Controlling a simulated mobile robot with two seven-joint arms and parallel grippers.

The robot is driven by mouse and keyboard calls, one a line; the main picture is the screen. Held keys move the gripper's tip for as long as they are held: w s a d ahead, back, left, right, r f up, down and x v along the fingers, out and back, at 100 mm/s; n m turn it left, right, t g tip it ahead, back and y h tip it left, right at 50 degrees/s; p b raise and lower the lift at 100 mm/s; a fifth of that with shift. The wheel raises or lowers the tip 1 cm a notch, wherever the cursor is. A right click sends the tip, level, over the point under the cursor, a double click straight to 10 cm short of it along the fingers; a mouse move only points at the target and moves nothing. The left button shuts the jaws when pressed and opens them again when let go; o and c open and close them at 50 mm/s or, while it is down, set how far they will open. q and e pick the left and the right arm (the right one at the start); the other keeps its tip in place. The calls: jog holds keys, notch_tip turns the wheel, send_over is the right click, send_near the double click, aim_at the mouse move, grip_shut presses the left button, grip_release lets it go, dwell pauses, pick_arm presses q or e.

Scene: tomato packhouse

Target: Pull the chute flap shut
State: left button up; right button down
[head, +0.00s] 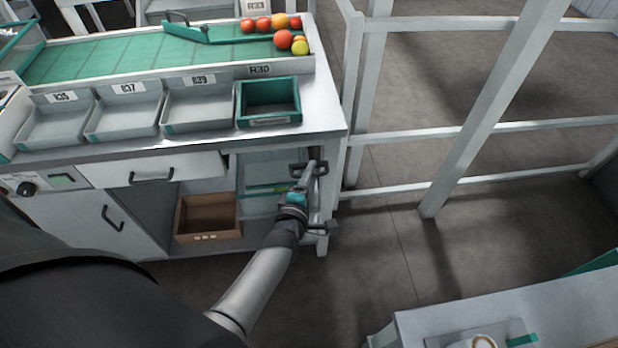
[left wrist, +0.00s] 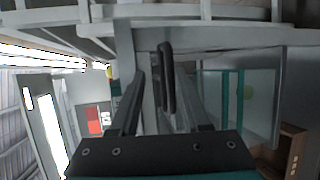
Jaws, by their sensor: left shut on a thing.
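A green flap (head: 187,33) with a dark handle (head: 178,17) stands on the green belt at the back, well away from my left gripper. My left gripper (head: 308,169) is below the benchtop's right end, beside the open bay. It is shut on a dark upright bar handle, which shows between its fingers in the left wrist view (left wrist: 167,78). I cannot tell clearly which panel this handle belongs to; the gripper and bench edge hide part of it. My right gripper is not in view.
Grey bins (head: 125,122) and a green bin (head: 268,122) line the benchtop (head: 318,122). Several tomatoes (head: 283,39) lie at the belt's right end. A brown crate (head: 207,240) sits below. White rails (head: 450,134) stand right; a table (head: 500,305) is front right.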

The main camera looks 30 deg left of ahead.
pick_arm(q)
jog(key=shift+o, duration=0.4)
jog(key=shift+w+r, duration=0.1)
jog(key=shift+r, duration=0.1)
jog(key=p+v, duration=0.2)
jog(key=v, duration=1.3)
jog(key=shift+p, duration=0.3)
jog(key=shift+f, duration=0.15)
jog(key=s+d+f+m+g+h, duration=0.1)
jog(key=s+d+f+m+g, duration=0.2)
jog(key=f, duration=0.4)
jog(key=s+d+f+m+g+h+b, duration=0.1)
jog(key=s+f+m+g+h, duration=0.1)
jog(key=s+f+m, duration=0.35)
jog(key=s+d+f+m+g+h, duration=0.1)
jog(key=s+f+m+g, duration=0.1)
jog(key=f+m, duration=0.5)
jog(key=s+a+f+m+g, duration=0.2)
jog(key=s+f+m+g, duration=0.1)
jog(key=s+f, duration=0.3)
jog(key=s+a+f+m+g+y, duration=0.1)
jog(key=s+f+m+g, duration=0.3)
jog(key=s, duration=0.7)
notch_tip(320, 180, down, 2)
jog(key=shift+a+f+m+b, duration=0.2)
jog(key=shift+a+m+b, duration=0.3)
jog(key=shift+a, duration=0.4)
